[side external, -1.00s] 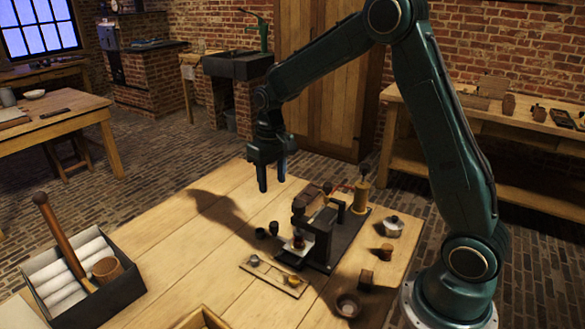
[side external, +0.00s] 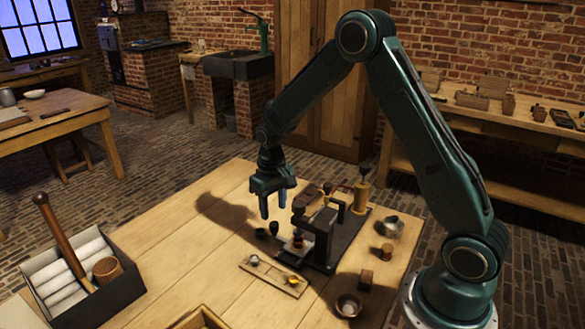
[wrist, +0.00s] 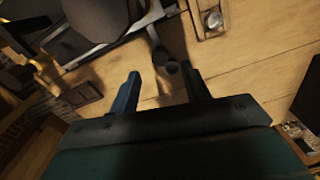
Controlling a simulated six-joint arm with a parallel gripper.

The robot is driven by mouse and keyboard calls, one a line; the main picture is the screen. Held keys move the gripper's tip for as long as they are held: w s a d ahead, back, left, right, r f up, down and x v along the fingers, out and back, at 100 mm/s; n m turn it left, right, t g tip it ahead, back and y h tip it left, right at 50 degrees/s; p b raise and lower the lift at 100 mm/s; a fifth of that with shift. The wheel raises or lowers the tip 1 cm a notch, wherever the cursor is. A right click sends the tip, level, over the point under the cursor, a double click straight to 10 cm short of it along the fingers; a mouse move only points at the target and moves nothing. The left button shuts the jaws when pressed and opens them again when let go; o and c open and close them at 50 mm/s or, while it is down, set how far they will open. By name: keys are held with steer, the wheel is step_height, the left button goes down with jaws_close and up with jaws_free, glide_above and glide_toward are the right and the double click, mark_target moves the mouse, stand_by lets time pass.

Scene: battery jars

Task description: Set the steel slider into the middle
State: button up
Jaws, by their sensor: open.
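My gripper (side external: 273,213) hangs open and empty above the table, just behind and left of a dark apparatus (side external: 348,228) on a black base. I cannot clearly single out the steel slider. The apparatus carries a dark upright head and a brass post (side external: 361,197). In the wrist view the apparatus (wrist: 98,18) is partly cut off at the top left, with a pale metal-looking edge beside it.
A wooden tray (side external: 262,279) with a silver and a gold piece lies in front. A pot (side external: 390,227), a bowl (side external: 348,305) and wooden blocks stand right. A padded box (side external: 115,300) is at left. The table's left middle is clear.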

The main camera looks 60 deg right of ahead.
mark_target(274, 223)
steer(key=shift+f, duration=2.7)
steer(key=shift+c, duration=0.5)
jaws_close()
